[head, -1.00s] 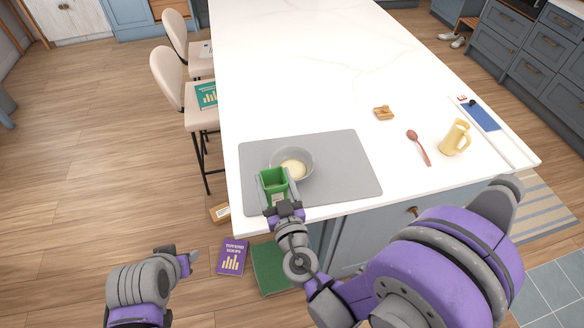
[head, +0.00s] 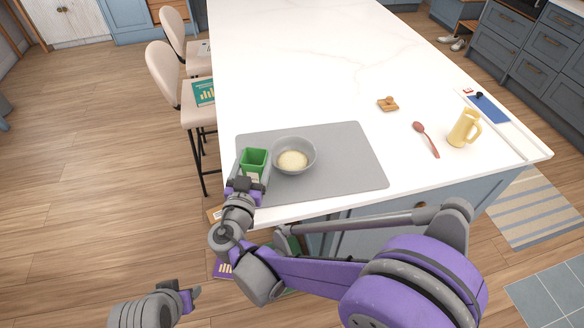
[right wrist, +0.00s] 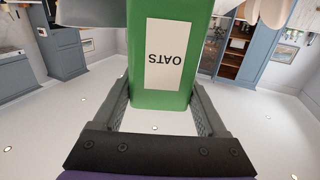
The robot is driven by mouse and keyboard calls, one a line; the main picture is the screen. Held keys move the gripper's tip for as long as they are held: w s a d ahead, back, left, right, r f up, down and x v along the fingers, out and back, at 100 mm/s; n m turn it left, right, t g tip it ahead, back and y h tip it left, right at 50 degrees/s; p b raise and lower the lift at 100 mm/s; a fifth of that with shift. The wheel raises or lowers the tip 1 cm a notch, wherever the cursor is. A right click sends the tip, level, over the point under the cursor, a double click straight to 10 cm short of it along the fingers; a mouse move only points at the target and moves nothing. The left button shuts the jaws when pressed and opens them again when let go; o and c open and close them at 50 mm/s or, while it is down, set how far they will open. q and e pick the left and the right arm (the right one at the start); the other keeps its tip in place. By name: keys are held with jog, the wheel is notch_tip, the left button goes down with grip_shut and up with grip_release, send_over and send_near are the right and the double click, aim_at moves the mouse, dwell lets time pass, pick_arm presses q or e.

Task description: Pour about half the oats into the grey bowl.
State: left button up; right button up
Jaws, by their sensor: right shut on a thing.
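The green oats container (head: 254,157) is held upright, open end up, just left of the grey bowl (head: 313,155). My right gripper (head: 249,183) is shut on it. In the right wrist view the container (right wrist: 135,75) sits between the two fingers, its white OATS label (right wrist: 172,55) facing the camera. The bowl stands on the grey mat (head: 350,170) with pale oats (head: 292,161) in its bottom. The level inside the container cannot be seen. My left gripper (head: 191,296) is low at the bottom left, away from the counter; its jaws are unclear.
A wooden piece (head: 388,104), a reddish spoon (head: 427,138), and a yellow jug (head: 464,129) lie to the right on the white counter (head: 300,60). Chairs (head: 180,90) stand along the left edge. The counter's middle is clear.

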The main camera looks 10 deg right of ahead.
aim_at(244, 155)
jog(key=a+m+h+b, duration=0.1)
jog(key=b, duration=0.1)
jog(key=w+m+g+h+b, duration=0.1)
jog(key=h+b, duration=0.1)
jog(key=a+m+g+h+b, duration=0.1)
jog(key=b, duration=0.1)
jog(key=shift+w+a+f+h, duration=0.2)
jog(key=shift+w+a+h, duration=0.05)
jog(key=shift+a+h, duration=0.1)
pick_arm(q)
notch_tip(244, 155, down, 9)
jog(key=b, duration=0.1)
jog(key=shift+s+d, duration=0.25)
jog(key=shift+s, duration=0.05)
pick_arm(e)
jog(key=shift+a+r+m+g+h, duration=0.15)
jog(key=shift+r+m+g+h, duration=0.25)
jog(key=shift+g+h, duration=0.1)
